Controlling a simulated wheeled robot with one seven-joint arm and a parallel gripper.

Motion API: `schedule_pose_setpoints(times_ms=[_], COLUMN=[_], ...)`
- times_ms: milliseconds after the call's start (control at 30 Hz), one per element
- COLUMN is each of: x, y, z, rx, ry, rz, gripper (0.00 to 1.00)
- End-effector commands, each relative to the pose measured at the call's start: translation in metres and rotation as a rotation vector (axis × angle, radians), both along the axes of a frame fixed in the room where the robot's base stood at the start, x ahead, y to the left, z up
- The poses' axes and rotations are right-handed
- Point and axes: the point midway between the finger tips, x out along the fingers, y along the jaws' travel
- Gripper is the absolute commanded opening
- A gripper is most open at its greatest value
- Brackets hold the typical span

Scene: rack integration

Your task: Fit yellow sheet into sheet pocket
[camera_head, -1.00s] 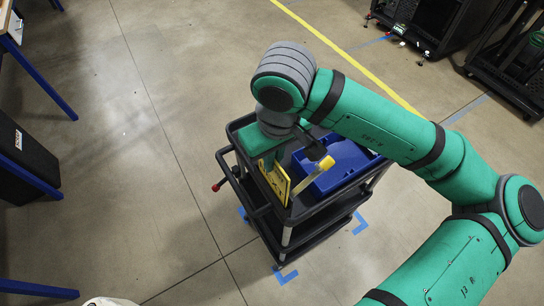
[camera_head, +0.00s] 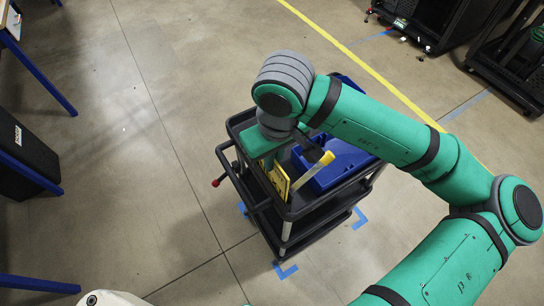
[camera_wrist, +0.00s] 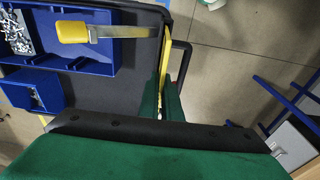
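The yellow sheet (camera_head: 279,181) stands on edge near the left side of a black cart (camera_head: 293,213), below my gripper (camera_head: 270,160). In the wrist view the sheet (camera_wrist: 166,52) shows as a thin yellow strip seen edge-on. Its near end runs between the two green fingers of my gripper (camera_wrist: 164,104), which appear closed on it. The sheet lies along the cart's edge, beside a black side handle (camera_wrist: 184,62). I cannot make out a sheet pocket; the sheet's lower edge is hidden.
A blue bin (camera_wrist: 95,63) on the cart top holds small metal parts, with a smaller blue bin (camera_wrist: 35,92) beside it. A tool with a yellow handle (camera_wrist: 72,32) reaches from the blue bin toward the sheet. Open floor lies left of the cart.

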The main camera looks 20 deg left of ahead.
Motion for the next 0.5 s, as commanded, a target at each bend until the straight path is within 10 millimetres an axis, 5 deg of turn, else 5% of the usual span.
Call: schedule_pose_setpoints(times_ms=[267,400,500], x=[-0.0002,0.0,-0.0001], y=[-0.0001,-0.0001,0.0], z=[-0.0059,-0.006,-0.006], rx=[0.0,0.0,0.0], ry=[0.0,0.0,0.0], rz=[0.0,0.0,0.0], gripper=[0.0,0.26,0.26])
